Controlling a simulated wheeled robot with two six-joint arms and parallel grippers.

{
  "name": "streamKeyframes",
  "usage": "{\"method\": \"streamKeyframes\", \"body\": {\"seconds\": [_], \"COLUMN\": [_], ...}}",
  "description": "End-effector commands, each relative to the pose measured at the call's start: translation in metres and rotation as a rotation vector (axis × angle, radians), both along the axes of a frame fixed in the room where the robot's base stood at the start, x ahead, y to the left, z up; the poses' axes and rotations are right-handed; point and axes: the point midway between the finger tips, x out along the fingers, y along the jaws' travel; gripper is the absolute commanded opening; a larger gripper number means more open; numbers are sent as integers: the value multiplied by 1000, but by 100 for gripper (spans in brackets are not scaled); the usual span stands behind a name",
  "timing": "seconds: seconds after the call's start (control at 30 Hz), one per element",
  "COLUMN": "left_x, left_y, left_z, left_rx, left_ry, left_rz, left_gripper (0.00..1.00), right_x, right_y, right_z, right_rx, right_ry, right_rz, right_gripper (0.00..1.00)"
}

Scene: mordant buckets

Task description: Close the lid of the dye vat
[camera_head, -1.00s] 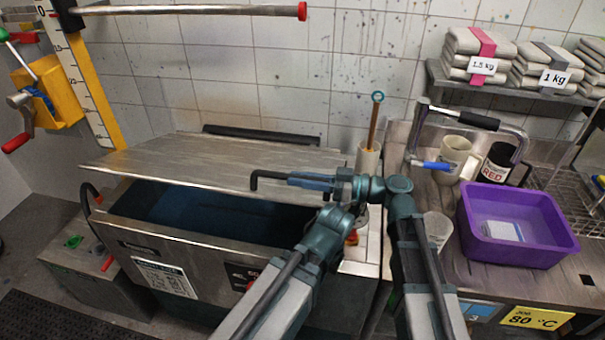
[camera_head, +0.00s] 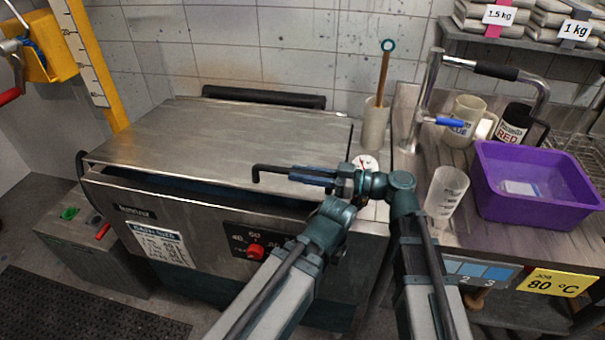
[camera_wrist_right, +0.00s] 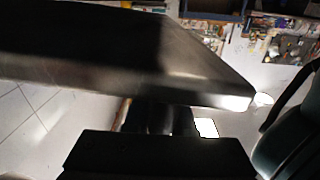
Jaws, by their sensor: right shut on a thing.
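The dye vat (camera_head: 200,240) is a steel box with a label and a red knob on its front. Its wide steel lid (camera_head: 220,140) lies almost flat over it, with a narrow dark gap along the front edge. A black bent bar with a blue sleeve, which looks like the lid handle (camera_head: 305,175), is at the lid's front right. My right gripper (camera_head: 342,181) is shut on this bar at its right end; its jaws are partly hidden by the wrist. In the right wrist view the lid (camera_wrist_right: 190,65) spans the top, its corner near my gripper. My left gripper is not in view.
Right of the vat are a holder (camera_head: 374,128) with a wooden-handled tool, a clear beaker (camera_head: 446,190), a purple tub (camera_head: 535,199), mugs (camera_head: 466,118) and a tap (camera_head: 425,105). A yellow post (camera_head: 92,70) stands at left.

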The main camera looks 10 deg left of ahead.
Motion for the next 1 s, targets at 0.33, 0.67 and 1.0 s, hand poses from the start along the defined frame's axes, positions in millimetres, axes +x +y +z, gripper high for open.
{"method": "streamKeyframes", "body": {"seconds": [0.33, 0.67, 1.0], "left_x": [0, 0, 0], "left_y": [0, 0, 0], "left_z": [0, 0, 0], "left_rx": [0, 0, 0], "left_ry": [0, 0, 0], "left_rz": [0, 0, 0], "left_gripper": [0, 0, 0], "right_x": [1, 0, 0], "right_y": [0, 0, -39], "right_z": [1, 1, 0], "right_rx": [2, 1, 1], "right_ry": [-1, 0, 0], "right_rz": [-1, 0, -4], "right_gripper": [36, 52, 52]}}
